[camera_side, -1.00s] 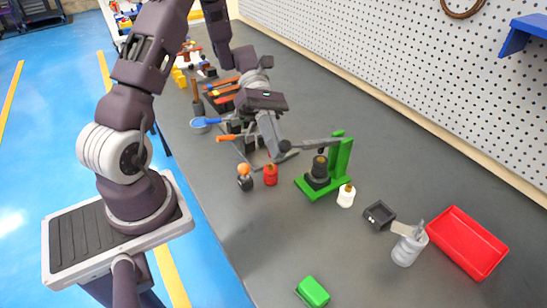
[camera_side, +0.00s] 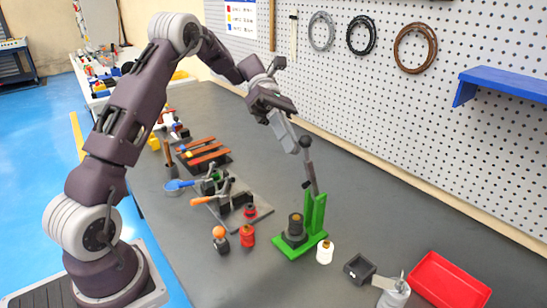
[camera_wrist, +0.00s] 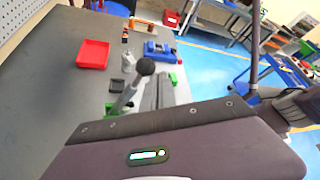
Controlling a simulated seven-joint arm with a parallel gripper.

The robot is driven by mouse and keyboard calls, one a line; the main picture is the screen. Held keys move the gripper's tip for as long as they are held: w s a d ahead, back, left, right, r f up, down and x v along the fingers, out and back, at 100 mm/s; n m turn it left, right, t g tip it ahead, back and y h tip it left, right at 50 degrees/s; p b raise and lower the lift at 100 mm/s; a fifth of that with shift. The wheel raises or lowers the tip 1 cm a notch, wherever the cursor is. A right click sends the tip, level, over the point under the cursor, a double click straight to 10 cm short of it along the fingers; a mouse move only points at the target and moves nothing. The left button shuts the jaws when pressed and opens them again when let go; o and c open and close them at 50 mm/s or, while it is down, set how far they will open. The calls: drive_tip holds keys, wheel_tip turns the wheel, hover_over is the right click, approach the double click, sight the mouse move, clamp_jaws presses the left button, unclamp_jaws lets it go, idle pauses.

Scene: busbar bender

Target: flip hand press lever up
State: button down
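The green hand press (camera_side: 316,212) stands on the bench in the side view, with a dark cylinder (camera_side: 295,227) on its base. Its grey lever (camera_side: 311,176) points steeply up, leaning slightly left, with a dark ball knob (camera_side: 305,142) on top. My gripper (camera_side: 292,147) is just left of the knob, its fingers slanting down toward it. Contact is unclear. The knob (camera_wrist: 146,66) and lever (camera_wrist: 126,97) show in the wrist view beyond the dark edge of my gripper body.
Red (camera_side: 247,236), orange-topped (camera_side: 220,240) and white (camera_side: 325,252) small pieces stand around the press. A black box (camera_side: 359,269), a grey canister (camera_side: 394,292) and a red tray (camera_side: 449,280) lie to the right. Tools crowd the left. The pegboard (camera_side: 430,120) stands behind.

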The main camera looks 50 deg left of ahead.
drive_tip(key=w+r, duration=0.1)
drive_tip(key=w, duration=0.5)
drive_tip(key=shift+w+r, duration=0.15)
drive_tip(key=shift+w, duration=0.25)
idle(0.5)
